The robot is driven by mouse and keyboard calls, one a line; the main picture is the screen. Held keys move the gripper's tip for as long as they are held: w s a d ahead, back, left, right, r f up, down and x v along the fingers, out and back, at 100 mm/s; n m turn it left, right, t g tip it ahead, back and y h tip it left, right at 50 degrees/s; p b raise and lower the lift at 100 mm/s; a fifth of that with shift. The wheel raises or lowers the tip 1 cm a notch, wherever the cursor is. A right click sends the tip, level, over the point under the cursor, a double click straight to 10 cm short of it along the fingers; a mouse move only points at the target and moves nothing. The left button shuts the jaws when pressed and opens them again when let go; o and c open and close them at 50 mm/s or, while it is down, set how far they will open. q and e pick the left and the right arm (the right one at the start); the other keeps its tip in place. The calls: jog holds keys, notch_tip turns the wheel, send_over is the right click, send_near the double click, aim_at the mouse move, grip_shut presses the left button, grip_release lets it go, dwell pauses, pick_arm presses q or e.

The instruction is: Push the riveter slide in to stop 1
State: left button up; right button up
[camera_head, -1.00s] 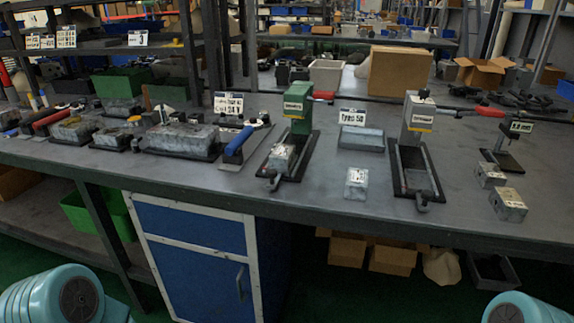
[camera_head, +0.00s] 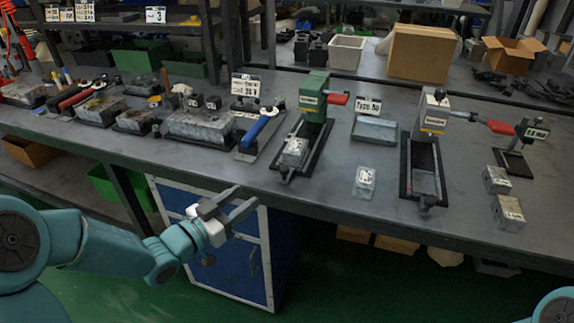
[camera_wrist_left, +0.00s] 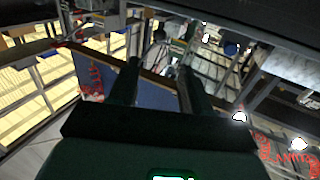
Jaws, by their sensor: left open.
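Two lever machines with slide trays stand on the bench; their labels are too small to read, so I cannot tell which is the riveter. The green machine (camera_head: 314,99) has a red lever and a dark slide tray (camera_head: 308,160) with a metal block (camera_head: 295,152) near its front end. The grey machine (camera_head: 434,112) has a red lever and an empty-looking slide tray (camera_head: 425,172) with a front knob. The stop marks cannot be made out. My left gripper (camera_head: 243,198) is open and empty in front of the bench, apart from both machines; its fingers show in the left wrist view (camera_wrist_left: 157,82).
Two blocks (camera_head: 503,196) and a small stand (camera_head: 513,161) are at the right. A blue-handled tool (camera_head: 260,127) lies left of the green machine. The blue cabinet (camera_head: 225,255) is below.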

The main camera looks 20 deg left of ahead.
aim_at(281, 172)
pick_arm(q)
jog(key=x, duration=1.4)
jog(key=shift+w+d, duration=0.15)
jog(key=shift+w, duration=0.1)
grip_shut()
